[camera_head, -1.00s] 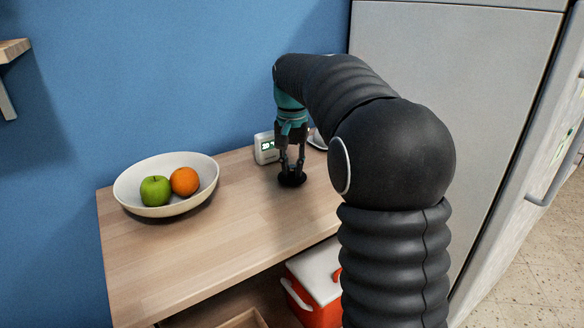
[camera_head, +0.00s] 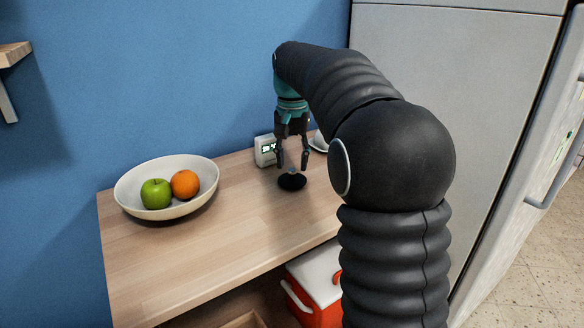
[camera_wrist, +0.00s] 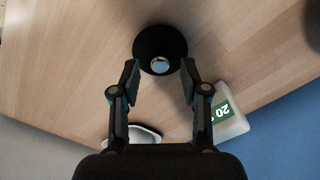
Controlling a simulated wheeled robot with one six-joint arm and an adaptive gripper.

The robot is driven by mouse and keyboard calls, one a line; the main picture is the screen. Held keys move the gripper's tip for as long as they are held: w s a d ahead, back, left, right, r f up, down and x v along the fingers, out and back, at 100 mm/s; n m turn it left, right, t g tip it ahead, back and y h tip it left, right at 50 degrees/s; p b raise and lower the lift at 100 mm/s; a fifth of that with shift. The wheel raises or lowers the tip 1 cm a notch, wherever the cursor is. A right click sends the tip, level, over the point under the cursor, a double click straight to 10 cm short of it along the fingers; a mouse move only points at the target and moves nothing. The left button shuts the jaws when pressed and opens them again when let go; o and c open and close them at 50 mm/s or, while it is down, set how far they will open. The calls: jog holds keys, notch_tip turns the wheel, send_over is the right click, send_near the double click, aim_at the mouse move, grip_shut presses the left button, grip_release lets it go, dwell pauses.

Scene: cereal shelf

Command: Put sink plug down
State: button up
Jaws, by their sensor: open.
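The sink plug (camera_head: 291,182) is a black disc with a small shiny knob on top. It lies flat on the wooden counter (camera_head: 180,258), near the back. My gripper (camera_head: 292,164) points down just above the plug, its fingers spread on either side of the knob and apart from it. In the wrist view the plug (camera_wrist: 160,45) shows its round black face and metallic knob, just beyond the open fingertips of my gripper (camera_wrist: 160,70). Nothing is held between the fingers.
A white bowl (camera_head: 140,199) with a green apple (camera_head: 155,193) and an orange (camera_head: 185,184) stands left. A red cooler (camera_head: 316,290) is below the counter. The counter's front middle is clear.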

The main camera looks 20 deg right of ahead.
aim_at(292, 171)
notch_tip(292, 171, up, 9)
dwell(0.3)
